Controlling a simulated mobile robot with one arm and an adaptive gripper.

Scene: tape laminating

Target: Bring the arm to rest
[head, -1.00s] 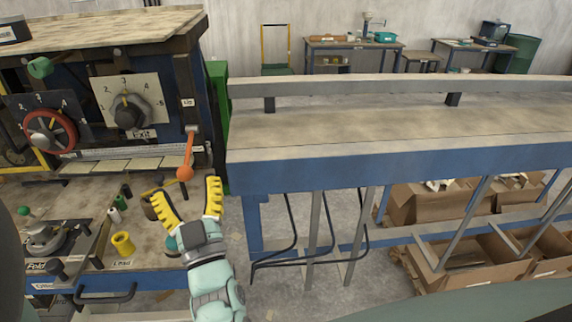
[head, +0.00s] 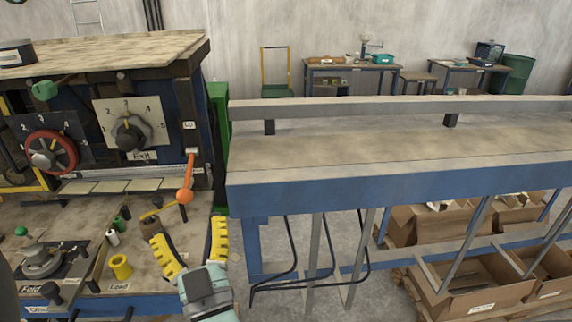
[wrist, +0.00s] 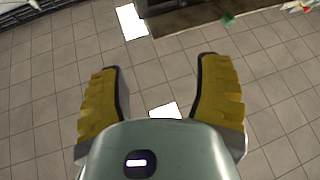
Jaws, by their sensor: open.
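My gripper (head: 191,247) has yellow ribbed fingers spread apart with nothing between them. In the head view it is at the lower middle-left, in front of the machine's right edge and below the orange-knobbed lever (head: 186,190). In the wrist view the fingers of my gripper (wrist: 158,85) are wide apart over the tiled floor (wrist: 60,70). The fingers appear clear of the lever.
The machine bench (head: 60,215) with a red handwheel (head: 52,153), a dial (head: 130,133) and a yellow spool (head: 121,267) stands at left. A long blue-edged table (head: 380,185) fills the right. Cardboard boxes (head: 470,300) lie under it.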

